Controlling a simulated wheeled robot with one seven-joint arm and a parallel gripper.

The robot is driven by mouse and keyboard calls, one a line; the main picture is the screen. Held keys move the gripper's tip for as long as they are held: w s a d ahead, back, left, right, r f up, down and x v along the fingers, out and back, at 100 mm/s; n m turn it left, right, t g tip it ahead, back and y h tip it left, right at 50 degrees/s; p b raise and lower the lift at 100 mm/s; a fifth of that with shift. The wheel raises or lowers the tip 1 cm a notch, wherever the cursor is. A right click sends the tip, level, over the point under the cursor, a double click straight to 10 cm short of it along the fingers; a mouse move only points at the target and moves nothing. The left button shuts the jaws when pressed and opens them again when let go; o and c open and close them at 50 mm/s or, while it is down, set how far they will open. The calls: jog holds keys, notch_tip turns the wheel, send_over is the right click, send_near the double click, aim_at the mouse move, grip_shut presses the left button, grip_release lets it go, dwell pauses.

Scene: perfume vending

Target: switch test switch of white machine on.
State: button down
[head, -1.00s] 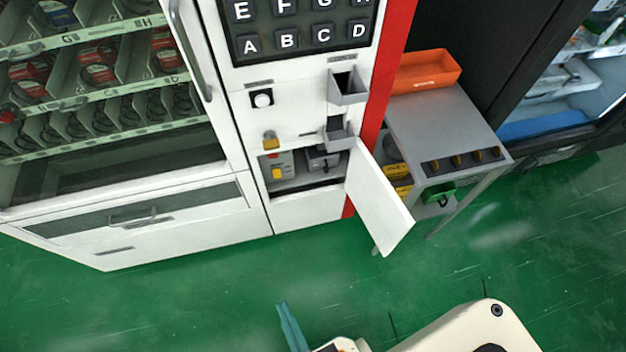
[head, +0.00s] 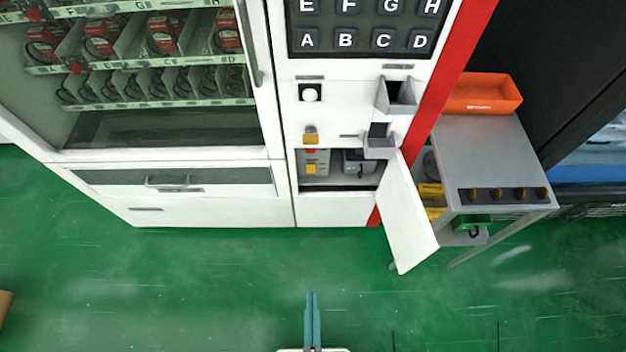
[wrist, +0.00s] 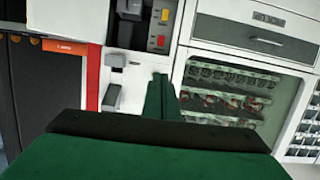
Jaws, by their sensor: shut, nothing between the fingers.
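The white machine (head: 336,209) stands ahead in the head view, with a low compartment (head: 340,184) open at its front. Inside, at the left, is a grey panel with a yellow part (head: 311,169) and a red part above it. I cannot tell which part is the test switch, or its position. The panel (wrist: 153,32) also shows at the top of the wrist view, turned over. My gripper (head: 313,295) is shut and empty, in front of and apart from the machine. Its green fingers (wrist: 160,98) point toward the machine in the wrist view.
The open white door (head: 405,215) sticks out right of the compartment. Grey trays (head: 396,96) jut out above it. A grey table (head: 480,150) with an orange bin (head: 483,94) stands at the right. Green floor (head: 200,275) is clear before the machine.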

jog(key=w+f+n, duration=1.3)
jog(key=w+f, duration=0.9)
jog(key=f, duration=0.1)
jog(key=w+f+n+t, duration=0.1)
jog(key=w+f+n, duration=0.2)
jog(key=w, duration=0.8)
jog(key=shift+w+n, duration=0.4)
jog(key=shift+n, duration=0.5)
jog(key=shift+a+f, duration=0.1)
send_near(311, 168)
jog(key=w+f, duration=0.3)
jog(key=w, duration=0.3)
jog(key=shift+f, duration=0.4)
jog(key=shift+w, duration=0.1)
